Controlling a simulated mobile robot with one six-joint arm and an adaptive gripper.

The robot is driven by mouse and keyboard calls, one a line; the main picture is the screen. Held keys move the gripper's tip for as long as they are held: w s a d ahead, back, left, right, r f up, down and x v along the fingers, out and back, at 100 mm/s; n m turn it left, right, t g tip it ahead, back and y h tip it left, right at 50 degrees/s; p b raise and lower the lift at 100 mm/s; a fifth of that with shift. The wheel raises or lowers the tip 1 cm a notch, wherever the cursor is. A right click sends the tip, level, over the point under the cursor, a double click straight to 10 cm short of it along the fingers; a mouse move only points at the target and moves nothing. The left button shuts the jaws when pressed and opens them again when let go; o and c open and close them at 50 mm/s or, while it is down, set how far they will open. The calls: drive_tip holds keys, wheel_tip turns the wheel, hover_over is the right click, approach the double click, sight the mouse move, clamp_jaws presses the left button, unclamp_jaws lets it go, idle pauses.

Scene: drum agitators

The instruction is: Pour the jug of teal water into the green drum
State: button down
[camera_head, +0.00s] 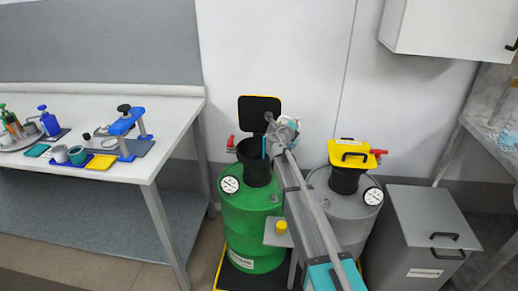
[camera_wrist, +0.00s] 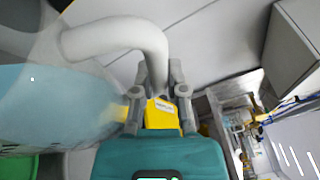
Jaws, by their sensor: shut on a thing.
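The green drum (camera_head: 250,225) stands on the floor with its hinged black lid (camera_head: 260,112) raised and a black funnel neck (camera_head: 254,165) on top. My gripper (camera_head: 281,135) is up at the right side of this neck. In the wrist view my gripper (camera_wrist: 158,88) is shut on the pale curved handle of the jug (camera_wrist: 110,35). The jug's clear body with teal water (camera_wrist: 50,105) fills the left side of that view. In the head view the jug is mostly hidden by my arm; whether water is flowing out cannot be seen. Green shows below the jug in the wrist view.
A grey drum (camera_head: 325,183) with a yellow-lidded black neck (camera_head: 350,155) stands close on the right, beside a grey bin (camera_head: 425,235). A white bench (camera_head: 150,105) with bottles, cups and a blue stand (camera_head: 125,125) is at left. A wall cabinet (camera_head: 440,25) hangs upper right.

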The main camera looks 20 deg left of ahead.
drive_tip(key=shift+s+a+r+n+t+b, duration=0.1)
drive_tip(key=shift+s+a+n+t+b, duration=0.1)
drive_tip(key=shift+a+n+t+b, duration=0.45)
idle(1.4)
drive_tip(key=shift+s+a+n+b, duration=0.25)
drive_tip(key=shift+a+n, duration=0.25)
drive_tip(key=shift+a, duration=0.2)
drive_tip(key=shift+s+a+n+b, duration=0.2)
drive_tip(key=shift+a+n, duration=0.25)
drive_tip(key=shift+a, duration=0.25)
drive_tip(key=shift+s+a+r+n+t, duration=0.25)
drive_tip(key=shift+a+r+n+t, duration=0.25)
drive_tip(key=shift+a+n, duration=0.15)
drive_tip(key=shift+d+f, duration=0.1)
drive_tip(key=shift+d, duration=0.1)
drive_tip(key=d+m, duration=0.1)
drive_tip(key=d, duration=0.1)
drive_tip(key=w+d+m+g+p, duration=0.1)
drive_tip(key=d+m, duration=0.1)
drive_tip(key=shift+w+f+g+p, duration=0.2)
drive_tip(key=shift+g+p, duration=0.05)
drive_tip(key=shift+p, duration=0.05)
drive_tip(key=shift+f, duration=0.25)
drive_tip(key=shift+w+d+m, duration=0.1)
drive_tip(key=shift+d+m, duration=0.05)
drive_tip(key=shift+m, duration=0.1)
